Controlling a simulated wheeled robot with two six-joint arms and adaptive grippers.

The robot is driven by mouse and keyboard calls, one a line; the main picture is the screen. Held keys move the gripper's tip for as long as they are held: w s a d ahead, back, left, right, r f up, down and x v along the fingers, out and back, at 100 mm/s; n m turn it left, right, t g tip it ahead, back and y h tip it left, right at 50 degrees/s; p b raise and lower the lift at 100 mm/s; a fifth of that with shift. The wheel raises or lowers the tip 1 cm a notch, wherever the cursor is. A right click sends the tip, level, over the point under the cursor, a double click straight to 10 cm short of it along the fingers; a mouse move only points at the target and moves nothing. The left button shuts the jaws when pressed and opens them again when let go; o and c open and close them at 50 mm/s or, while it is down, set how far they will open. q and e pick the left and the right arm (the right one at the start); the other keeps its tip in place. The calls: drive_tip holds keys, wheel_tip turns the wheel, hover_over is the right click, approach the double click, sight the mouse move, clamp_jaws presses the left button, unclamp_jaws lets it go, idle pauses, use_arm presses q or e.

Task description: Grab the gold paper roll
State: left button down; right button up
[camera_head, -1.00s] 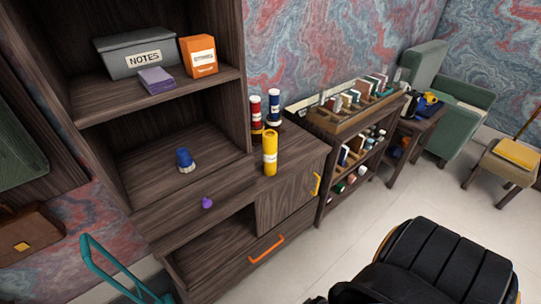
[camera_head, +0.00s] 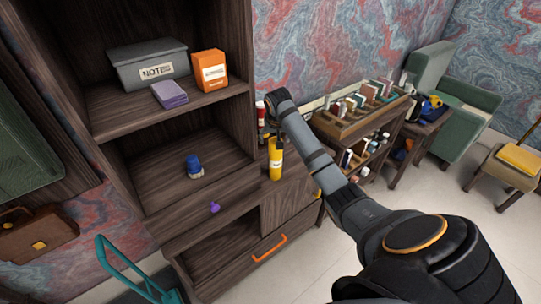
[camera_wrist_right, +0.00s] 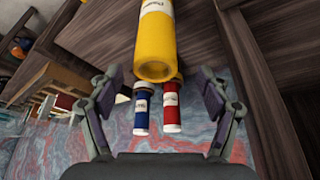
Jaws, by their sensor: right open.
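The gold paper roll, a yellow cylinder (camera_head: 275,158), stands upright on the cabinet top beside the shelf. In the right wrist view the gold paper roll (camera_wrist_right: 157,42) shows its round end toward the camera. My right gripper (camera_wrist_right: 159,80) is open, its fingers on either side of the view, with the roll between and beyond them; no contact shows. In the head view my right arm reaches in from the lower right, its end close to the roll. My left gripper is out of view.
A red roll (camera_wrist_right: 171,110) and a blue roll (camera_wrist_right: 142,114) stand near the gold one. The shelf's upright side (camera_head: 228,75) is close on the left. A purple knob-like object (camera_head: 214,207) and a blue object (camera_head: 194,167) are nearby. A rack (camera_head: 345,125) with small items stands to the right.

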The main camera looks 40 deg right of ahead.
drive_tip(key=shift+w+r, duration=0.1)
drive_tip(key=shift+r, duration=0.3)
hover_over(275, 160)
drive_tip(key=w+d, duration=0.1)
drive_tip(key=w, duration=0.1)
drive_tip(key=f, duration=0.4)
drive_tip(key=shift+d+f+p, duration=0.2)
drive_tip(key=shift+p, duration=0.1)
drive_tip(key=x, duration=0.2)
drive_tip(key=p+x, duration=0.1)
drive_tip(key=x, duration=0.2)
drive_tip(key=shift+s+f, duration=0.15)
drive_tip(key=shift+f, duration=0.2)
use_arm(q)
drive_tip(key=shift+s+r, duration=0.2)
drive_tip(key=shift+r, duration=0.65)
use_arm(e)
drive_tip(key=shift+s+r, duration=0.1)
drive_tip(key=c, duration=0.5)
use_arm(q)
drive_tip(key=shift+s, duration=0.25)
use_arm(e)
drive_tip(key=c, duration=0.9)
